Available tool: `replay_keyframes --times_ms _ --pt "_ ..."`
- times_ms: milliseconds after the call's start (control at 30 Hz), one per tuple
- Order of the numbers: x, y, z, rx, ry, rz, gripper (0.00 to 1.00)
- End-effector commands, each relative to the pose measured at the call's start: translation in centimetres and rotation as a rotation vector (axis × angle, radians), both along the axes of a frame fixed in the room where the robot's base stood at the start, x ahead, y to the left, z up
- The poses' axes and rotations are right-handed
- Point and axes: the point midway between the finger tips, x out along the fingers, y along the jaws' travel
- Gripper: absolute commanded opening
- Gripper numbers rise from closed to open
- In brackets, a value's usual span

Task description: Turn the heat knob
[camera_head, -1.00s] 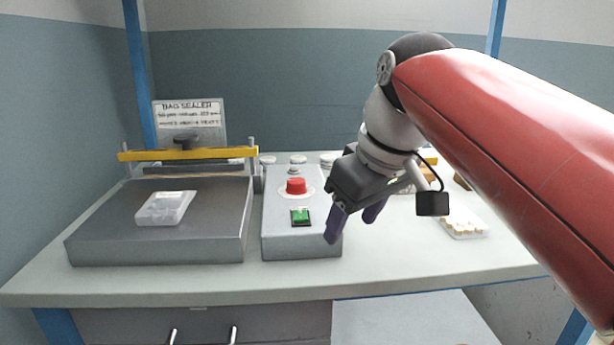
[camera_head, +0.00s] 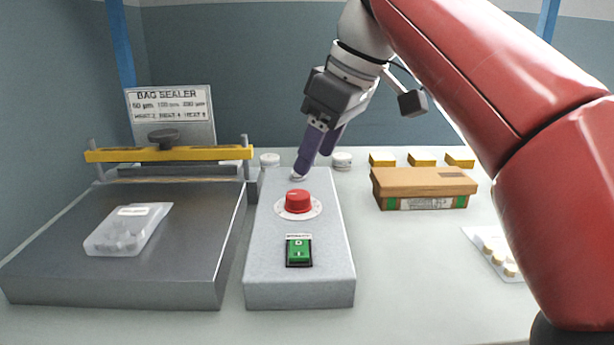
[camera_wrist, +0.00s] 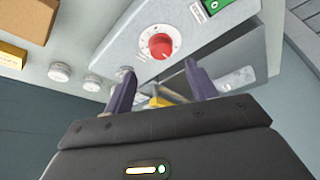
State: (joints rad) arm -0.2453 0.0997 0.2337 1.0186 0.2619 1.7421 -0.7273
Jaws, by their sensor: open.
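The heat knob (camera_head: 298,201) is a red round knob on a white dial, set on top of a grey control box (camera_head: 300,287). In the wrist view the red knob (camera_wrist: 160,46) shows with marks around its dial, beyond and between the fingers' line. My gripper (camera_head: 317,166) is open, with dark purple fingers pointing down over the far end of the box, behind the knob. It is apart from the knob, with nothing seen between the fingers (camera_wrist: 155,82). A green switch (camera_head: 299,251) sits on the box in front of the knob.
The bag sealer (camera_head: 120,262) with a yellow bar (camera_head: 170,154) stands left, a clear bag (camera_head: 128,230) on it. A cardboard box (camera_head: 424,187) and a blister pack (camera_head: 497,252) are right. White round jars (camera_head: 342,160) stand behind. A sign (camera_head: 170,112) stands at the back.

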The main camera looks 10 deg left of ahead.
Motion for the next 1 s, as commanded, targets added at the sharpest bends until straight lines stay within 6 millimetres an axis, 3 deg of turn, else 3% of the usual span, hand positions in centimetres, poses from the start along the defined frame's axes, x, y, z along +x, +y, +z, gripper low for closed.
replay_keyframes --times_ms 400,833,1000 --pt "0.6 2.2 -5.8 -0.002 0.001 0.0 0.57" --pt "0.8 2.8 -7.0 0.0 -0.001 -0.001 0.57" --pt "0.8 2.7 -6.9 0.0 -0.001 -0.001 0.37"
